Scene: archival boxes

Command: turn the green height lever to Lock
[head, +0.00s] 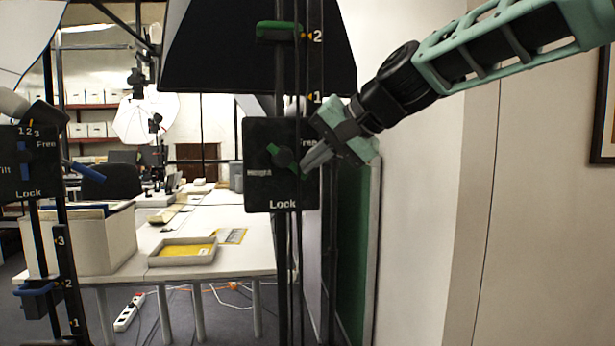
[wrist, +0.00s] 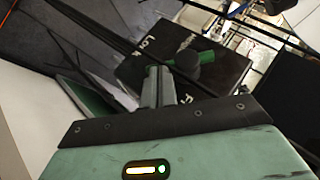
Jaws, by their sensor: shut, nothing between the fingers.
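The green height lever (head: 274,150) sits on a dark round hub on a black plate (head: 258,196) marked Height, Free and Lock. In the head view the lever slants from upper left to lower right. Its lower right part is partly hidden by my fingers. My gripper (head: 305,170) comes in from the right, shut and empty, with its fingertips beside the hub, close to the lever's lower right end. In the wrist view the lever (wrist: 206,57) shows just beyond the fingertips of my gripper (wrist: 158,70). I cannot tell whether they touch it.
A second plate (head: 22,175) with a blue lever (head: 88,172) stands at the left. A green slider (head: 279,32) is higher on the post. Behind are a white table (head: 218,262), a shallow tray (head: 160,259) and a box (head: 108,245). A white wall (head: 415,230) is at the right.

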